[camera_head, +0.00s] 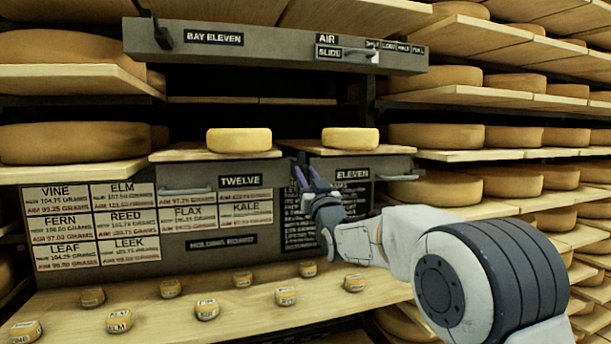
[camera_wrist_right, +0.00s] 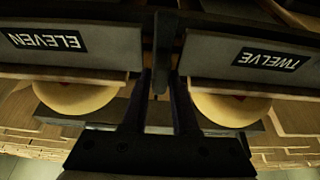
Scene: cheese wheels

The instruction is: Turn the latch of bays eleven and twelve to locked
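The grey drawer fronts marked TWELVE (camera_head: 215,181) and ELEVEN (camera_head: 385,166) sit side by side under two shelves. In the right wrist view they appear upside down, ELEVEN (camera_wrist_right: 100,50) on the left and TWELVE (camera_wrist_right: 215,60) on the right. A dark upright bar, apparently the latch (camera_wrist_right: 163,35), stands in the gap between them. My right gripper (camera_head: 300,172) is at this gap, fingers pointing up. In the wrist view its fingers (camera_wrist_right: 161,78) are apart, with the bar's lower end between them; contact is unclear. My left gripper is out of view.
Two cheese wheels (camera_head: 239,140) (camera_head: 350,140) rest above the drawers. Above hangs a grey panel (camera_head: 270,62) with a dark lever (camera_head: 162,35) and a slide handle (camera_head: 345,52). Several small labelled cheeses stand on the wooden table (camera_head: 250,310). Racks of cheese flank both sides.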

